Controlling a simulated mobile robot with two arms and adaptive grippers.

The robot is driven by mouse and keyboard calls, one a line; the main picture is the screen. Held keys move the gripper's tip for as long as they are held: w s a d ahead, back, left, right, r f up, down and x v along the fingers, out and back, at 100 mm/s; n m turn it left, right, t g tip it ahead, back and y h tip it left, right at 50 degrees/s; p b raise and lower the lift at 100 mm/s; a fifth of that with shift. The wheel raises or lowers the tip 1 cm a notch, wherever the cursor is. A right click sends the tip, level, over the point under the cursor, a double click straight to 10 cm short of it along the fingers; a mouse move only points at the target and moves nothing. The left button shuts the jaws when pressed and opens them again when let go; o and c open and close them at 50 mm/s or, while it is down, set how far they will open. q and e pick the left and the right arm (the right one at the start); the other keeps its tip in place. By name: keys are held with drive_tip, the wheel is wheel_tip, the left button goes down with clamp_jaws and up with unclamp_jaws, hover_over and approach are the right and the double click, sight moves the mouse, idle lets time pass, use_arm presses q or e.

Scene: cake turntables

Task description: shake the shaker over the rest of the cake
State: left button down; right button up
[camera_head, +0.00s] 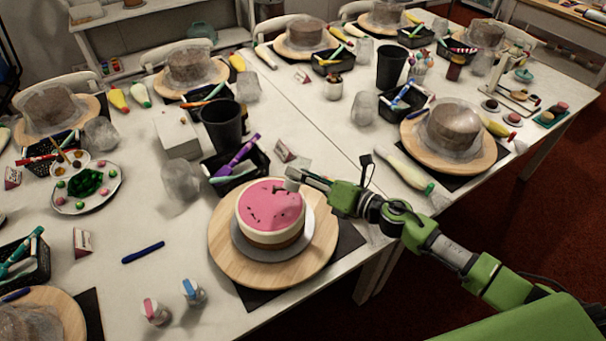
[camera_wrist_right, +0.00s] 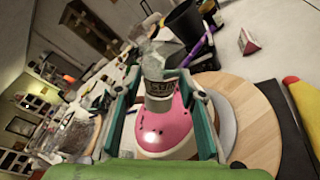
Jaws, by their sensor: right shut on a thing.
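The cake (camera_head: 271,205) has a pink top with a few dark specks and white and brown sides. It sits on a grey board on a round wooden turntable (camera_head: 225,259). My right gripper (camera_head: 302,176) is at the upper right of the cake top and is shut on a small greyish shaker (camera_head: 291,185). In the right wrist view, the shaker (camera_wrist_right: 160,88) with a dark label is between the fingers, in front of the pink cake (camera_wrist_right: 168,130). My left gripper is not in view.
A black basket (camera_head: 236,178) with a purple tool and a black cup (camera_head: 223,126) stand behind the cake. Two small bottles, pink-topped (camera_head: 155,311) and blue-topped (camera_head: 193,292), stand at the front. A blue pen (camera_head: 143,252) lies left. Other turntables with wrapped cakes fill the tables.

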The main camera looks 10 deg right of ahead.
drive_tip(key=shift+w+d+r+p, duration=0.35)
drive_tip(key=shift+w+r, duration=0.05)
drive_tip(key=shift+r, duration=0.25)
drive_tip(key=shift+s+a+f+b, duration=0.3)
drive_tip(key=shift+f+b, duration=0.1)
drive_tip(key=shift+f, duration=0.25)
drive_tip(key=shift+s+a, duration=0.1)
drive_tip(key=shift+r, duration=0.1)
